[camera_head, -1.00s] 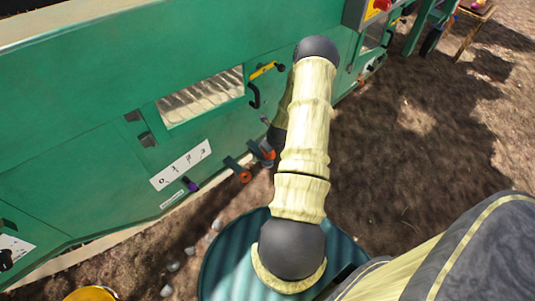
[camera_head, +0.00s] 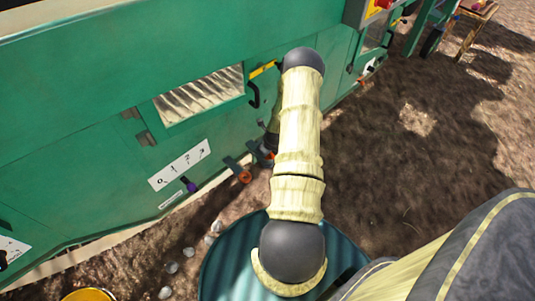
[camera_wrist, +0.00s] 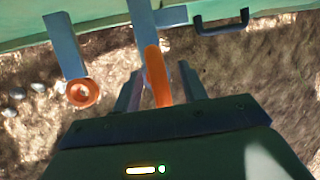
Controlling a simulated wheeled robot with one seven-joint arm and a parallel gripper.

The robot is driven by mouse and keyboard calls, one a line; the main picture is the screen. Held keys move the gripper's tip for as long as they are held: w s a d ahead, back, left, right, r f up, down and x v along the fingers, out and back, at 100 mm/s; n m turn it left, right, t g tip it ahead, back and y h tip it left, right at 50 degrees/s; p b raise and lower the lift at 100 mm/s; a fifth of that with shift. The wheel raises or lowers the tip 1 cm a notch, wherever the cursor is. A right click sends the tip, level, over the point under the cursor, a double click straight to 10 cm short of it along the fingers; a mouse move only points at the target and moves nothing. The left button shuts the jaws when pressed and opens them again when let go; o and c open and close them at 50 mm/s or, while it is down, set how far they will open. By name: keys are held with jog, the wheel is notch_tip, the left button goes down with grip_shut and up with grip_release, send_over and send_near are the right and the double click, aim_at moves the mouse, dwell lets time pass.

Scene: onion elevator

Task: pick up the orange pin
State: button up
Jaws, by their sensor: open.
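In the wrist view, an orange pin (camera_wrist: 157,76) hangs from a blue-grey bracket and shows as a long, narrow orange shape. My gripper (camera_wrist: 160,82) is open, with one finger on each side of the pin. I cannot tell whether either finger touches it. A second orange piece, ring-shaped (camera_wrist: 83,93), sits on another bracket to the left, outside the fingers. In the head view, the ring-shaped piece (camera_head: 245,176) shows low on the green machine, and the other orange piece (camera_head: 270,155) is partly hidden by my arm. My gripper is mostly hidden there.
The green machine wall (camera_head: 80,150) fills the left, with a number plate (camera_head: 180,165) and a yellow-black handle (camera_head: 262,70). A dark handle (camera_wrist: 222,24) shows in the wrist view. Stones (camera_head: 172,268) and a yellow round object (camera_head: 90,295) lie below. Bare soil is at right.

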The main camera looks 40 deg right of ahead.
grip_shut()
notch_tip(320, 180, up, 10)
jog(key=shift+r+p, duration=0.1)
jog(key=shift+p, duration=1.15)
